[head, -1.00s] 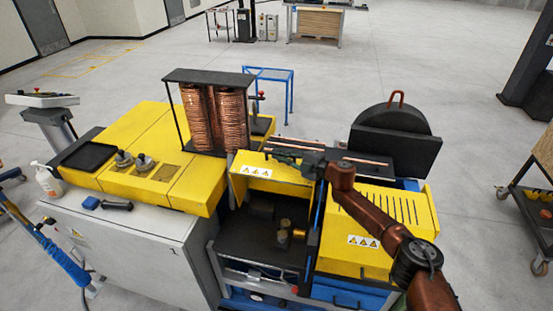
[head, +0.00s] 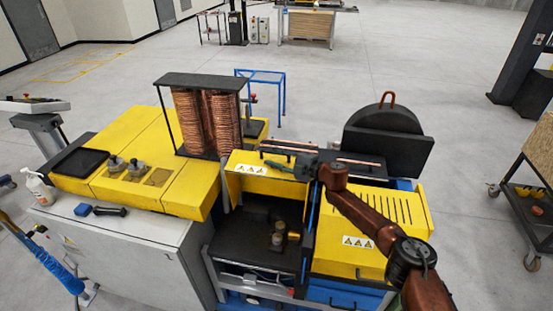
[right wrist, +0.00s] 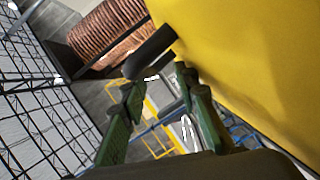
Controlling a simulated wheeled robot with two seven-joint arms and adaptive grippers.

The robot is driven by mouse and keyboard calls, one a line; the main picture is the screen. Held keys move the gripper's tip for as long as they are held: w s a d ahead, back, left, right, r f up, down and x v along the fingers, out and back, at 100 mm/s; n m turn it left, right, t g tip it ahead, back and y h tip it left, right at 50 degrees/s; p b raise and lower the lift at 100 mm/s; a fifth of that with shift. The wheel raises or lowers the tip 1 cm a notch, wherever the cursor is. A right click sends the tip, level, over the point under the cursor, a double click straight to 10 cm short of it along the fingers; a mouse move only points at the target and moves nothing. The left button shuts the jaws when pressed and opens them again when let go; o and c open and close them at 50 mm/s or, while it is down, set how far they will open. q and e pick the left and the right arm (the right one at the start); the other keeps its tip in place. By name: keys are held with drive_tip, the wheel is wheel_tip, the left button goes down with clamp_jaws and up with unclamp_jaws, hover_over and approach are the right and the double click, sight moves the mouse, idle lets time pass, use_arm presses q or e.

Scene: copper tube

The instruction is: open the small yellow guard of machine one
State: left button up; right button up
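The small yellow guard (head: 268,184) of the machine carries a warning label and stands raised above a dark compartment in the head view. My right gripper (head: 282,165) is at the guard's upper edge, toward its right end. In the right wrist view the gripper's green fingers (right wrist: 157,80) stand apart with a gap between them. A dark rounded bar (right wrist: 152,52) lies just beyond the fingertips, beside a large yellow surface (right wrist: 245,60). I cannot tell whether the fingers touch either. My left gripper is out of view.
A larger yellow cover (head: 375,230) with slots is to the right of the compartment. Copper coils (head: 208,120) stand in a black frame behind left. A dark rounded housing (head: 390,140) stands behind right. A wheeled cart (head: 530,190) is at the far right; open floor lies behind.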

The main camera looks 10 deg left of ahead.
drive_tip(key=v, duration=1.2)
drive_tip(key=shift+f, duration=0.1)
